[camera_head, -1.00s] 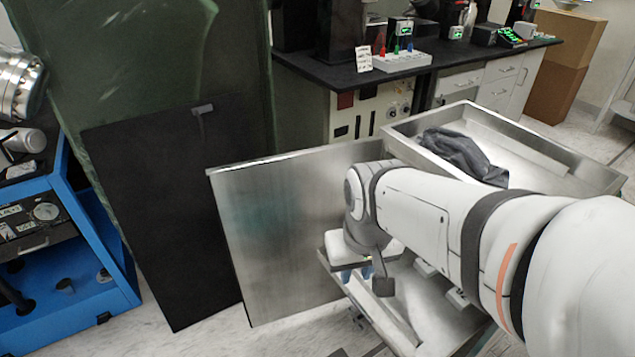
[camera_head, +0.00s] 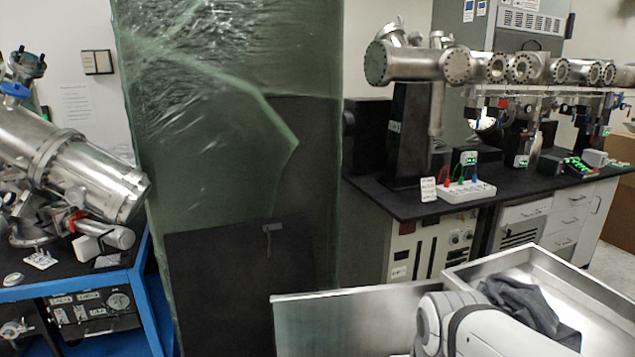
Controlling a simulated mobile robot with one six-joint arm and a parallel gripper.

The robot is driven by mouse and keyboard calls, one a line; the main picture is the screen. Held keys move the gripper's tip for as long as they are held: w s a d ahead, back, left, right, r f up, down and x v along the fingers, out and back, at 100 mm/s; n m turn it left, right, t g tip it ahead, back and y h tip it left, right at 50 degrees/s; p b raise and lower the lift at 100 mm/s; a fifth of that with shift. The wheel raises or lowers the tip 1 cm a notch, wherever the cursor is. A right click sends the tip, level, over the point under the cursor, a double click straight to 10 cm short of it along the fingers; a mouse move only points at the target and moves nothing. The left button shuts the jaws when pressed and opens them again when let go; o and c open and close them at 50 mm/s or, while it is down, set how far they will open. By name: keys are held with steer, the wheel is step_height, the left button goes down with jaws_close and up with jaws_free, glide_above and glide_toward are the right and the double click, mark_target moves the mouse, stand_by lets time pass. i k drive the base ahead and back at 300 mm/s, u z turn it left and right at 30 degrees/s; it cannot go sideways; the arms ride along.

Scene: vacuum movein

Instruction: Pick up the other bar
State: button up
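I see no bar that I can make out in this view. My gripper is out of view below the bottom edge. Only a white part of my arm shows at the bottom right, in front of the metal cart (camera_head: 592,294). A dark grey cloth (camera_head: 522,302) lies in the cart's top tray. The cart's lower shelf is out of view.
A flat metal panel (camera_head: 340,322) and a black panel (camera_head: 215,290) stand left of the cart, with a tall greenish translucent sheet (camera_head: 225,130) behind. A blue frame (camera_head: 150,300) with vacuum parts is at left. A black bench (camera_head: 400,198) with instruments stands behind.

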mark_target(609, 315)
steer(key=u, duration=0.05)
steer(key=k, duration=0.5)
steer(key=z, duration=1.3)
